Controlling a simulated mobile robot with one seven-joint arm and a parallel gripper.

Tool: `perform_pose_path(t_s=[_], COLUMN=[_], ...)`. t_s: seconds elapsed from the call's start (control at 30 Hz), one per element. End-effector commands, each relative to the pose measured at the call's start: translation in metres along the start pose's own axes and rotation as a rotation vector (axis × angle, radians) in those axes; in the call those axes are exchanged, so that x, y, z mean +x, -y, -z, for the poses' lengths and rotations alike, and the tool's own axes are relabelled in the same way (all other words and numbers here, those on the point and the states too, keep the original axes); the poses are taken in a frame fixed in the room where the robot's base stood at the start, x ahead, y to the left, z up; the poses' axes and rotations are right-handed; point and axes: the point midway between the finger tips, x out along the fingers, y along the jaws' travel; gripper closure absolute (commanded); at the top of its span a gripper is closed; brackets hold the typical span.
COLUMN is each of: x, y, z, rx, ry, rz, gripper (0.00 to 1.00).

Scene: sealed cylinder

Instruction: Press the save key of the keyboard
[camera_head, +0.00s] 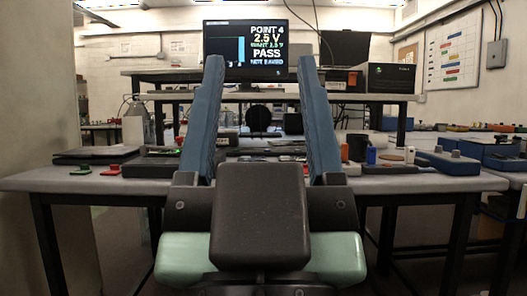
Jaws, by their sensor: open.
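My gripper (260,68) is in the middle of the view, its two blue fingers standing wide apart with nothing between them. It is seen from behind and points towards the workbench (60,180). A monitor (222,62) on the raised shelf shows "POINT 4", "2.5 V", a green line, "PASS" and a last line that seems to read "NOT SAVED". Low dark items (265,151) lie on the bench between the fingers. I cannot tell whether one is the keyboard, and no save key can be made out. My gripper hides part of the bench.
A flat dark item (95,153), red and green pieces (110,170) and a black box (150,168) are on the bench's left. A whiteboard (452,50) hangs on the right wall.

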Motion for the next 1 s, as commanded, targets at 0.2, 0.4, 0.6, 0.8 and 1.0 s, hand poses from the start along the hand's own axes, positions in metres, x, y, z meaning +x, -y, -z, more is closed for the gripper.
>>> perform_pose_path(t_s=[0.2, 0.4, 0.6, 0.8, 1.0], x=[0.0000, 0.0000, 0.0000, 0.0000, 0.0000], y=[0.0000, 0.0000, 0.0000, 0.0000, 0.0000], z=[-0.0001, 0.0000, 0.0000, 0.0000, 0.0000], rx=[0.000, 0.000, 0.000, 0.000, 0.000], ry=[0.000, 0.000, 0.000, 0.000, 0.000], rz=[0.000, 0.000, 0.000, 0.000, 0.000], gripper=[0.70, 1.00, 1.00, 1.00, 1.00])
